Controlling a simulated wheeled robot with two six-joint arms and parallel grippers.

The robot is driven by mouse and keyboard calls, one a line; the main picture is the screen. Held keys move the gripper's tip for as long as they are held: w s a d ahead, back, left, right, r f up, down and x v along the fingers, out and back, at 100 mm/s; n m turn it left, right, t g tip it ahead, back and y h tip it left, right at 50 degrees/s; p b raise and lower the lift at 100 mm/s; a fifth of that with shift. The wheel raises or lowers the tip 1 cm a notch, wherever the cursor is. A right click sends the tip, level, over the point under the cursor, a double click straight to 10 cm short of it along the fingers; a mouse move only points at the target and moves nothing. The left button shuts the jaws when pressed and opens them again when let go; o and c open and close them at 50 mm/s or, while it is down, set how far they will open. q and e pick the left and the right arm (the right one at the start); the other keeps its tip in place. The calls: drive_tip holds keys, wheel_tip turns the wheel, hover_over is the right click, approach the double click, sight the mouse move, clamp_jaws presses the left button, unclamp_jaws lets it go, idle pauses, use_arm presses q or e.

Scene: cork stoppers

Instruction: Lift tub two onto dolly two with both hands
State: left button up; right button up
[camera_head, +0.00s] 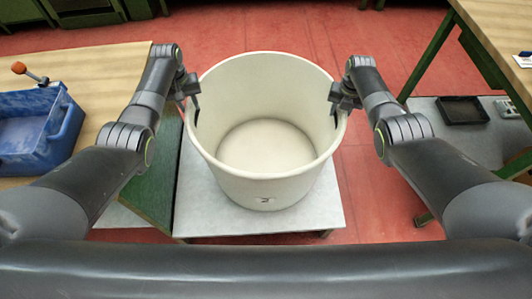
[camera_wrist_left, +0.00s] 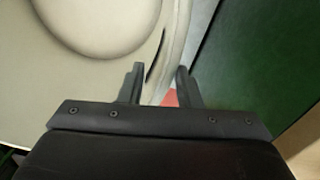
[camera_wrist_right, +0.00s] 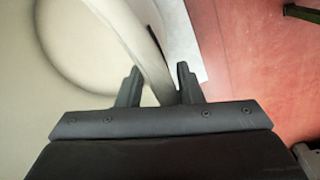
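A large round cream tub (camera_head: 265,180), empty and upright, stands in the middle of the head view, with a small unreadable dark mark low on its near side. My left gripper (camera_head: 190,98) is at the tub's left rim. In the left wrist view its fingers (camera_wrist_left: 160,85) are apart, one on each side of the tub wall (camera_wrist_left: 170,50). My right gripper (camera_head: 340,104) is at the right rim. In the right wrist view its fingers (camera_wrist_right: 158,88) are also apart, with the wall (camera_wrist_right: 145,45) between them. I cannot make out a dolly for certain.
The tub rests on a pale grey platform (camera_head: 325,212). A wooden bench (camera_head: 100,70) with a blue crate (camera_head: 68,140) is at left. Another bench (camera_head: 490,25) is at right, above a grey surface with a black tray (camera_head: 462,111). Red floor (camera_head: 375,200) shows between.

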use_arm(q)
drive_tip(key=shift+f, duration=0.65)
use_arm(e)
drive_tip(key=shift+f, duration=0.65)
use_arm(q)
drive_tip(key=shift+c, duration=0.4)
use_arm(e)
drive_tip(key=shift+c, duration=0.4)
use_arm(q)
clamp_jaws()
use_arm(e)
clamp_jaws()
use_arm(q)
drive_tip(key=shift+w+r, duration=0.1)
use_arm(e)
drive_tip(key=shift+r, duration=0.1)
